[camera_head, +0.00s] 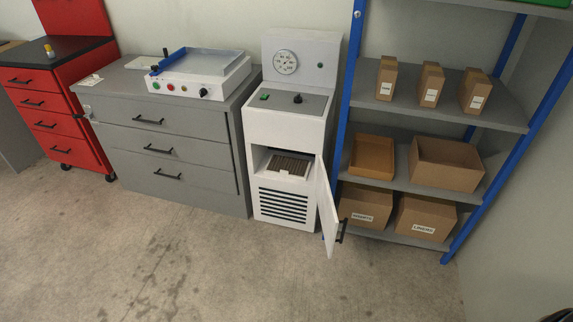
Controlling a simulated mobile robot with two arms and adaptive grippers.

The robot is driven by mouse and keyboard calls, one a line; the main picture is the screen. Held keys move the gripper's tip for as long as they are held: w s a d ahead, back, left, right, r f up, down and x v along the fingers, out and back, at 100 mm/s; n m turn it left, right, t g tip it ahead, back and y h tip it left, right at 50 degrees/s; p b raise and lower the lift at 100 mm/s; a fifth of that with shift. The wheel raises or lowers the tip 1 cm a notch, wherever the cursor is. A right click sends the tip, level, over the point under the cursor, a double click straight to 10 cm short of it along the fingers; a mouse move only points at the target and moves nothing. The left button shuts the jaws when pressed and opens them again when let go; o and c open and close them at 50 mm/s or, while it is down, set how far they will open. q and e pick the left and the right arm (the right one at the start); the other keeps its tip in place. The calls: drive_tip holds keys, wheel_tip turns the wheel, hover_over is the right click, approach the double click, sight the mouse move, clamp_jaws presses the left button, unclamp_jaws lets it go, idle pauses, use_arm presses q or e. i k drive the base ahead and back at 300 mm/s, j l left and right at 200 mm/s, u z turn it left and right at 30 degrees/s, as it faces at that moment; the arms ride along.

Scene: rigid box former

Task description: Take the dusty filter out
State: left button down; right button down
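The dusty filter (289,165) is a brownish, pleated panel in a pale frame. It sits inside the open compartment of a white cabinet (284,130), above the louvred vent (283,206). The cabinet door (326,208) stands open, swung out to the right, with a dark handle (342,231) on it. The back of the filter is in shadow inside the compartment. Neither of my grippers can be made out in the head view.
A blue-framed shelf (430,184) with cardboard boxes stands right of the open door. A grey drawer cabinet (165,150) with a machine on top stands left, and a red cabinet (55,110) farther left. The floor in front is clear. Something dark, unclear, shows at the bottom right corner.

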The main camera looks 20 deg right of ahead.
sight(281, 166)
drive_tip(key=i+j+z, duration=0.35)
drive_tip(key=i+j, duration=0.45)
drive_tip(key=i, duration=0.2)
drive_tip(key=i+j+z, duration=0.35)
drive_tip(key=i+j, duration=0.55)
drive_tip(key=j, duration=0.15)
